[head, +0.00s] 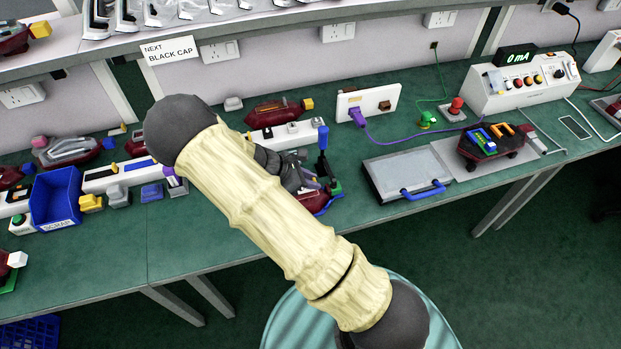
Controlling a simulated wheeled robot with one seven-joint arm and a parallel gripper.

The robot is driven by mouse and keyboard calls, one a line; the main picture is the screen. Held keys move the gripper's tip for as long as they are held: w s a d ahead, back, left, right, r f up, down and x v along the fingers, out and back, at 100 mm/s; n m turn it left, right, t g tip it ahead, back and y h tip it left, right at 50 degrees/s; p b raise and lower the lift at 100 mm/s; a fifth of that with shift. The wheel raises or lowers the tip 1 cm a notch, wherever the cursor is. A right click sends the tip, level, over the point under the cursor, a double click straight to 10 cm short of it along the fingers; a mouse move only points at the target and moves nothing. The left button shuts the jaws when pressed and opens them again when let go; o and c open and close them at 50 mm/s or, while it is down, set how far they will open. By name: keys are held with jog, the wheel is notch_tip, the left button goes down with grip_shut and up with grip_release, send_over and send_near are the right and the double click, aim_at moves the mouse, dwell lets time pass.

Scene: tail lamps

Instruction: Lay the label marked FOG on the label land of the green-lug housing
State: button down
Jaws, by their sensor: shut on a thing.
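My gripper (307,187) is dark grey and partly hidden behind my pale-sleeved arm. It is low over a dark red housing (321,202) in a blue holder, in the middle of the bench. A green lug (336,187) shows at this housing's right end. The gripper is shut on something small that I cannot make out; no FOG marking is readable. The label land is hidden by the gripper, and I cannot tell whether the held thing touches the housing.
A blue-handled lever (323,150) stands upright beside the gripper. A grey case (398,174) lies to the right. A blue scrap bin (56,199) and several coloured caps are on the left. The bench front below the case is clear.

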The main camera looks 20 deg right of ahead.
jog(key=shift+s+a, duration=0.1)
jog(key=shift+s, duration=0.05)
jog(key=shift+d+p, duration=0.25)
jog(key=shift+p, duration=0.05)
jog(key=shift+f, duration=0.15)
dwell(0.3)
jog(key=shift+f+b, duration=0.3)
jog(key=shift+f, duration=0.1)
jog(key=shift+f, duration=0.2)
jog(key=c, duration=1.1)
grip_release()
jog(key=shift+c, duration=0.2)
jog(key=shift+a, duration=0.15)
